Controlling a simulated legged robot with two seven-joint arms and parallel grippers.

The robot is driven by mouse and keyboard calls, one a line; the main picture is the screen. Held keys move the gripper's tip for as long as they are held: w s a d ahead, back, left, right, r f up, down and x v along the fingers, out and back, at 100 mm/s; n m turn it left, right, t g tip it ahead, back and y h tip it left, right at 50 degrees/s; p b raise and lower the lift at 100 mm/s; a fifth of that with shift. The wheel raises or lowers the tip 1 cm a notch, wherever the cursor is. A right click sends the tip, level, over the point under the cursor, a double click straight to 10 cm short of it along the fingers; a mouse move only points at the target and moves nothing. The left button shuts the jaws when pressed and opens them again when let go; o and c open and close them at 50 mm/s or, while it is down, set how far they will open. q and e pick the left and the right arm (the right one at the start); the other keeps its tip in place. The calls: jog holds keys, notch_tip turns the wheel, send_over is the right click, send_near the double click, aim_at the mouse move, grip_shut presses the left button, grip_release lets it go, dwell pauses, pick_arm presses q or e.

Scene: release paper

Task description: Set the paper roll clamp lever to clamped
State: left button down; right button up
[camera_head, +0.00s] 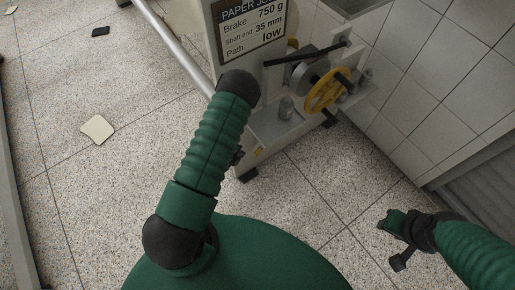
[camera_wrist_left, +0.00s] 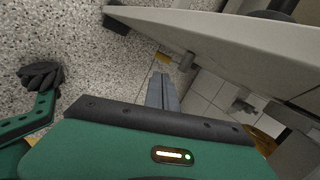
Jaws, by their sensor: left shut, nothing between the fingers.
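The paper roll machine (camera_head: 272,128) stands at the upper middle of the head view, with a yellow handwheel (camera_head: 323,92) and a long black bar (camera_head: 305,54) above it. I cannot tell for sure which part is the clamp lever. My left arm reaches up beside the machine and hides its own gripper in the head view. In the left wrist view, my left gripper (camera_wrist_left: 162,92) is shut and empty, its fingers together near the machine's pale side panel (camera_wrist_left: 225,35). My right gripper (camera_head: 394,240) is over the floor at the lower right, away from the machine; its jaws are unclear.
A sign (camera_head: 251,27) on the machine reads brake 750 g, shaft end 35 mm, path low. A tiled wall (camera_head: 425,95) borders the right. A beige square (camera_head: 97,129) and a dark object (camera_head: 100,31) lie on the floor.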

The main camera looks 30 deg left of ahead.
aim_at(257, 151)
pick_arm(q)
jog(key=b+x, duration=0.5)
jog(key=x, duration=0.7)
jog(key=shift+w+d+f+b, duration=0.1)
jog(key=shift+w+f+b, duration=0.15)
jog(key=shift+f+b, duration=0.1)
jog(key=shift+w+d+f, duration=0.1)
jog(key=shift+w+f, duration=0.2)
jog(key=shift+w, duration=0.3)
